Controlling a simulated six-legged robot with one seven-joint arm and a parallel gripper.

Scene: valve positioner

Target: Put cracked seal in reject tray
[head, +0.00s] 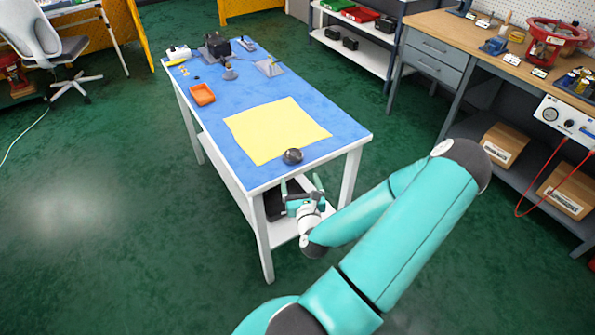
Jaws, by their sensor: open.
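My gripper (301,182) is open and empty, with its fingers pointing toward the near end of the blue-topped table (215,125). It appears just in front of the table's near edge; its exact height is hard to judge. An orange tray (202,94) lies on the left side of the table, which looks like the reject tray. I cannot make out a cracked seal for certain. Small parts (230,73) stand at the far end, too small to identify. A dark round object (292,156) sits at the near edge of a yellow cloth (275,125), just beyond my gripper.
A dark device (215,45), a grey angled block (270,68) and a yellow marker-like item (178,62) are at the table's far end. A workbench (470,40) stands at the right, an office chair (45,45) at the left. The green floor left of the table is clear.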

